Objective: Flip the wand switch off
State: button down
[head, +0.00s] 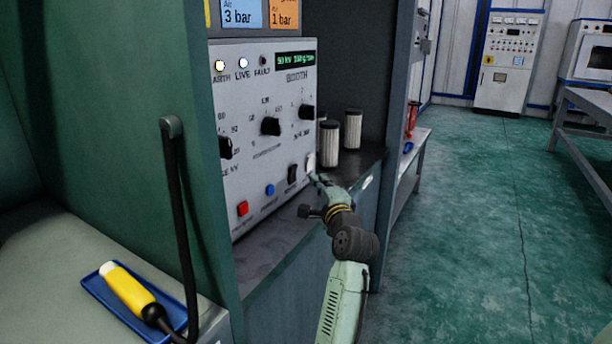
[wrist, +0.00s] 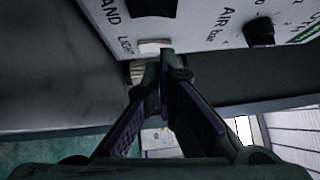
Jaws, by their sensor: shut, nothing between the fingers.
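The wand switch (head: 292,173) is a black rocker low on the grey booth panel (head: 240,110). In the wrist view it shows only partly at the top edge (wrist: 153,6), beside a label ending in "AND". I cannot tell which way it is tipped. My gripper (head: 317,180) is shut and empty, its tips just in front of the panel's lower right corner. In the wrist view the closed tips (wrist: 166,56) are close to the white light switch (wrist: 154,46), to the side of the wand switch. Whether they touch the panel is unclear.
A red button (head: 243,208) and a blue button (head: 270,190) sit left of the wand switch. Black knobs (head: 270,126) are above. Ribbed cylinders (head: 353,130) stand on the ledge behind. A yellow wand (head: 128,289) lies on a blue tray (head: 92,286) at lower left.

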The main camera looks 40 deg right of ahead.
aim_at(293, 174)
jog(key=shift+w+a+r+p, duration=0.15)
jog(key=shift+w+a, duration=0.1)
jog(key=shift+w, duration=0.35)
jog(key=shift+w+a+p, duration=0.1)
jog(key=shift+w+a, duration=0.15)
jog(key=shift+w, duration=0.4)
jog(key=shift+w+a+r+p, duration=0.15)
jog(key=shift+w+a, duration=0.1)
jog(key=shift+w, duration=0.35)
jog(key=p, duration=0.1)
jog(key=r+p, duration=0.1)
jog(key=shift+w+a+n+y+p, duration=0.15)
jog(key=shift+w+n+y+p, duration=0.15)
jog(key=shift+w, duration=0.05)
jog(key=shift+f+b, duration=0.35)
jog(key=shift+f, duration=0.1)
jog(key=shift+s, duration=0.1)
